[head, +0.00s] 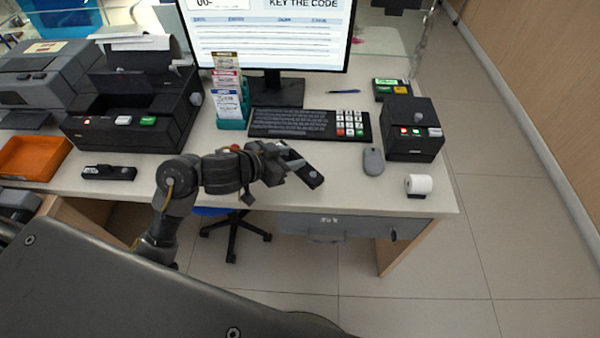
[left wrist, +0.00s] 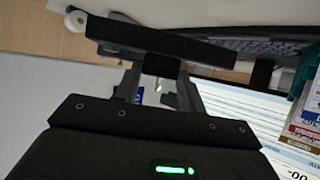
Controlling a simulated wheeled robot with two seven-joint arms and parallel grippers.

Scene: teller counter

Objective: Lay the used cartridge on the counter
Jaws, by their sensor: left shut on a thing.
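My left gripper (head: 286,165) is shut on a dark, long cartridge (head: 308,173) near the front edge of the counter (head: 225,180), before the keyboard. The cartridge slants down to the right; whether it touches the counter I cannot tell. In the left wrist view the cartridge (left wrist: 160,42) lies across the fingertips (left wrist: 157,75), its middle between them. A second black cartridge (head: 108,173) lies on the counter at the left, before the printer. My right gripper is not in view.
A black printer (head: 135,130) with its front open and an orange tray (head: 33,158) stand at the left. A keyboard (head: 292,124), a mouse (head: 373,161), a paper roll (head: 418,184) and a small black device (head: 412,145) stand at the right. The counter between cartridge and mouse is clear.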

